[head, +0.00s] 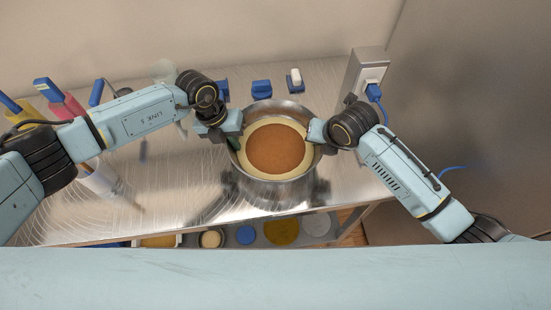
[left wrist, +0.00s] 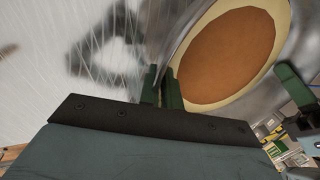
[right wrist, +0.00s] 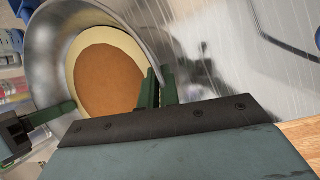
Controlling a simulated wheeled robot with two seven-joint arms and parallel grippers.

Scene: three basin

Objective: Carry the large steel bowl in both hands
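The large steel bowl (head: 275,193) is on or just above the steel table; I cannot tell which. It holds a cream and orange-brown content (head: 277,149). My left gripper (head: 237,143) is at the bowl's left rim; in the left wrist view its green fingers (left wrist: 164,90) are close together with the bowl wall between them. My right gripper (head: 313,143) is at the right rim; in the right wrist view its fingers (right wrist: 158,90) close on the bowl wall (right wrist: 150,25). The bowl's underside is hidden.
Blue-handled tools stand in containers (head: 75,108) at the left. Small blue items (head: 262,87) lie behind the bowl. A socket box (head: 365,72) stands at the back right. A lower shelf holds several round containers (head: 281,232).

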